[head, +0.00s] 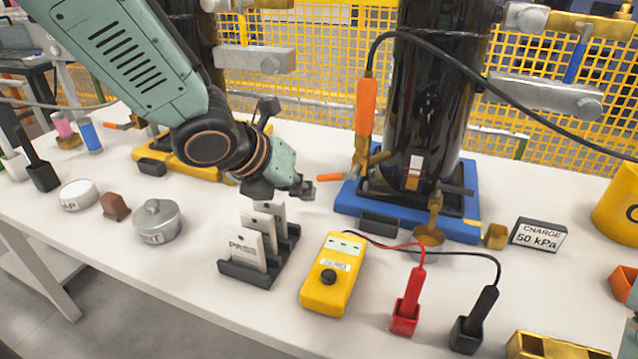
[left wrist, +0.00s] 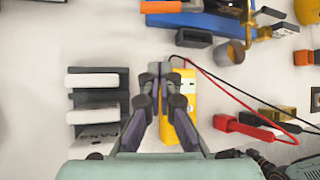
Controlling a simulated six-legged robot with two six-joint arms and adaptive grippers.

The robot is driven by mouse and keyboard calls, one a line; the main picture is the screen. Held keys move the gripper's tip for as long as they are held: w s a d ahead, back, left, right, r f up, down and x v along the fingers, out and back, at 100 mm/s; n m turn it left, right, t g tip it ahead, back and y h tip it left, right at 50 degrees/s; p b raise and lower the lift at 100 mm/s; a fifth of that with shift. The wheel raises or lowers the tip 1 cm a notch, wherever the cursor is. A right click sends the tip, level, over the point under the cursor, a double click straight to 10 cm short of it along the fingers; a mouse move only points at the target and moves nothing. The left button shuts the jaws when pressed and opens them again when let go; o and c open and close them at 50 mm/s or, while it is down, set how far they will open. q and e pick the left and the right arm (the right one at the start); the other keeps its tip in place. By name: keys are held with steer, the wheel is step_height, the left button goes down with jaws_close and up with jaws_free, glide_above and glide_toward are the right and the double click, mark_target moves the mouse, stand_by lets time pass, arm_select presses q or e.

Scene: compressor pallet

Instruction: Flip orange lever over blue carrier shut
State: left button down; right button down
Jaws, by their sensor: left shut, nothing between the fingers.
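The blue carrier (head: 345,200) stands on the white table under a black cylinder; its edge shows at the top of the left wrist view (left wrist: 195,20). A small orange lever (head: 329,177) sticks out level to the left beside its brass fitting, and also shows in the left wrist view (left wrist: 160,7). My left gripper (head: 302,188) is shut and empty.
A rack with white cards (head: 255,270), a yellow meter (head: 333,275), and red (head: 406,315) and black (head: 468,332) probes stand in front. A taller orange handle (head: 366,107) with a black hose rises by the cylinder. A yellow carrier (head: 195,165) stands behind my left arm.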

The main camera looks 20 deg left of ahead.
arm_select(q)
steer(key=b+x, duration=0.1)
steer(key=x, duration=0.7)
steer(key=shift+s+f+b, duration=0.1)
steer(key=shift+f+b, duration=0.1)
steer(key=shift+b, duration=0.15)
steer(key=shift+w+a+r+p, duration=0.2)
steer(key=shift+w+r+p, duration=0.75)
steer(key=shift+w, duration=0.1)
steer(key=shift+w+a+r+p, duration=0.15)
steer(key=shift+w+r+p, duration=0.15)
steer(key=shift+w+r, duration=0.15)
steer(key=shift+a+r+y, duration=0.1)
steer(key=shift+r+y, duration=0.5)
steer(key=shift+r, duration=0.4)
